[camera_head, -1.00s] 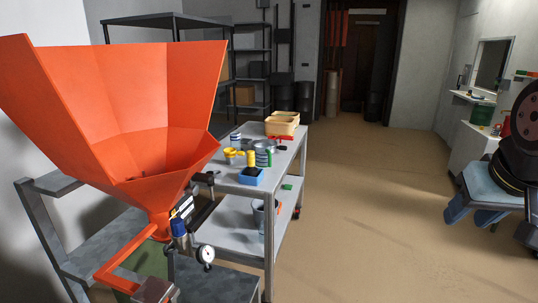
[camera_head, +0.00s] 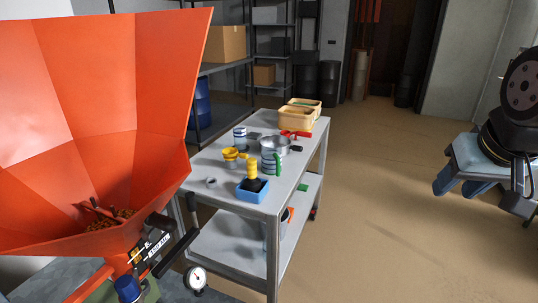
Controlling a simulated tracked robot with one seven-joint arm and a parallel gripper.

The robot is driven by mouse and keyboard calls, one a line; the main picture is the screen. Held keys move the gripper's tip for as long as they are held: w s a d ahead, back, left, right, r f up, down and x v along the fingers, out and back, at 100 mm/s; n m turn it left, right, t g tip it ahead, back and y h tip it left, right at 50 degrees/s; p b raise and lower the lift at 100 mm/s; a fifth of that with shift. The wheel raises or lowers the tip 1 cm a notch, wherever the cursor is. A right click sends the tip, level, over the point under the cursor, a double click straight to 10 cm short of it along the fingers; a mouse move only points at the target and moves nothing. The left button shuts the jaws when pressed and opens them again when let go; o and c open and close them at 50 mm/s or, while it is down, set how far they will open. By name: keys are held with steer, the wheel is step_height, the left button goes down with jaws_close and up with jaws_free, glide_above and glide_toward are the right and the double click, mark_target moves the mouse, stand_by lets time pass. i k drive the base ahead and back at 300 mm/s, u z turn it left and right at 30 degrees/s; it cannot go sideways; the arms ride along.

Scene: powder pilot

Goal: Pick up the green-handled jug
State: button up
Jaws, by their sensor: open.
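The green-handled jug (camera_head: 267,163) stands upright on the top shelf of the grey metal cart (camera_head: 219,206). It has blue and white bands, and its green handle is on the right side. It stands just behind a yellow-topped item in a blue tray, with a metal bowl behind it.
A large orange hopper (camera_head: 90,120) with a dial gauge (camera_head: 197,279) fills the left. The cart also holds a blue tray (camera_head: 251,195), a yellow funnel-like item (camera_head: 230,153), another banded vessel (camera_head: 239,140), a metal bowl (camera_head: 275,143) and tan bins (camera_head: 295,119). Floor right of the cart is clear.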

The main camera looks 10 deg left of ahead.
mark_target(271, 153)
steer(key=u, duration=0.1)
steer(key=i, duration=1.05)
steer(key=u, duration=0.15)
